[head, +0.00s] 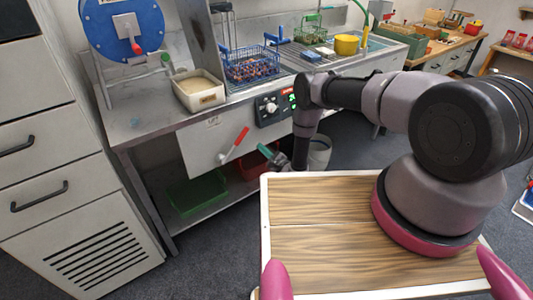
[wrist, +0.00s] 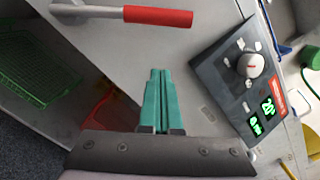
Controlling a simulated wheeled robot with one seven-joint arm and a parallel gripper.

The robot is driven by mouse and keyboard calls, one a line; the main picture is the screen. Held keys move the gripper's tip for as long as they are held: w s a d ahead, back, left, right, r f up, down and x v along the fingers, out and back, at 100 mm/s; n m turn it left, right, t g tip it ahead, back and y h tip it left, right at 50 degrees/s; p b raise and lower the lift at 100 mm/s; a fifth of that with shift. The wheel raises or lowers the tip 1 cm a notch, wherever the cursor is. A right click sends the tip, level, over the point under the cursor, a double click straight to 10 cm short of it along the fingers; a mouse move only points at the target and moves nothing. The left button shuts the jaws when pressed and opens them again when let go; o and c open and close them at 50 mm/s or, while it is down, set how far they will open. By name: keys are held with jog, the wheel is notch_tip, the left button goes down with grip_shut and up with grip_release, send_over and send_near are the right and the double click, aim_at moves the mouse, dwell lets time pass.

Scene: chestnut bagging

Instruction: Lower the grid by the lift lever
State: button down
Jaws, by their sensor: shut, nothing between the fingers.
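The lift lever (head: 234,146) sticks out from the front panel of the steel counter under a "LIFT" label. It has a red grip and slants up to the right. In the wrist view its red grip (wrist: 158,17) lies across the top, beyond my fingertips. My gripper (head: 265,150) is just right of the lever, its teal fingers shut together and empty; they also show in the wrist view (wrist: 158,73). A gap shows between fingers and lever. A blue wire basket (head: 250,72), which appears to be the grid, holds brown chestnuts in the counter.
A control panel (head: 269,108) with a knob and green digits is right of the lever; it is large in the wrist view (wrist: 235,75). Green (head: 197,192) and red bins sit on the lower shelf. A cream tub (head: 199,96) stands on the counter.

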jog(key=w+a+r, duration=0.2)
jog(key=a+r, duration=0.1)
jog(key=a, duration=0.2)
jog(key=shift+w, duration=0.15)
dwell(0.4)
